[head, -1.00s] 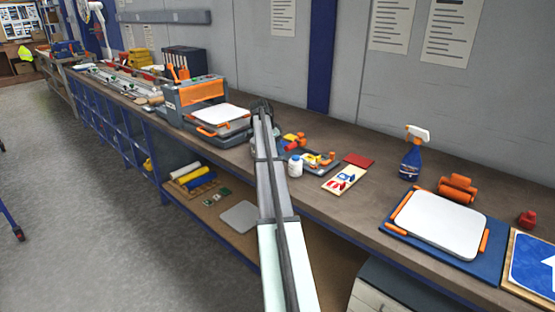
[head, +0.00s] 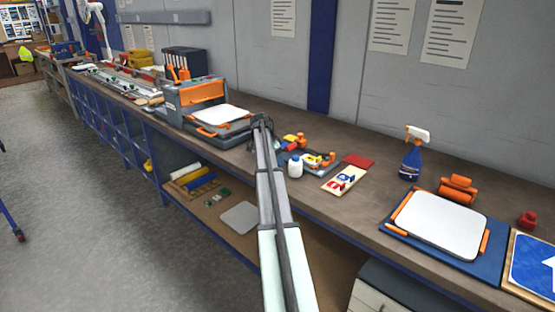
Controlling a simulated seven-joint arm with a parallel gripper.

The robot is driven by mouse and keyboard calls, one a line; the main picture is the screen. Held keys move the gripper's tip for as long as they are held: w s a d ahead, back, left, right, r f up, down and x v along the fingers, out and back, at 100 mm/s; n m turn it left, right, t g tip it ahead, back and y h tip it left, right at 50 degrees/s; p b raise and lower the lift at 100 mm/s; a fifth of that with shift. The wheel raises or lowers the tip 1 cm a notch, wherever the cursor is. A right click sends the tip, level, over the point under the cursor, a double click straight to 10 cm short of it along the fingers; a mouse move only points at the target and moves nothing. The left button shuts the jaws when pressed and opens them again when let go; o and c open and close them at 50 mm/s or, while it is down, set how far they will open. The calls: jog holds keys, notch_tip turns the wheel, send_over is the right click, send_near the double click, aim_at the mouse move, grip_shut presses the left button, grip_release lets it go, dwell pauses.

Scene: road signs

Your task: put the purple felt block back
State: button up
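I cannot make out a purple felt block in the head view. My arm reaches away over the workbench (head: 390,215). My gripper (head: 261,122) is at its far end, dark and small, just right of the grey machine with the white plate. My own arm hides most of it, so I cannot tell whether its fingers are open or hold anything. Right of it are a grey tray (head: 322,167) with yellow and orange tools, a white bottle (head: 295,168), a cream board (head: 344,180) with small red and blue pieces, and a flat red pad (head: 359,161).
The grey machine (head: 195,98) with orange parts stands left of my gripper. A white plate (head: 440,223) lies on a blue mat there. Bench between red pad and spray bottle is clear.

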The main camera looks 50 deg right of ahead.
jog(key=o, duration=0.3)
jog(key=v, duration=1.2)
jog(key=shift+r, duration=0.15)
dwell(0.4)
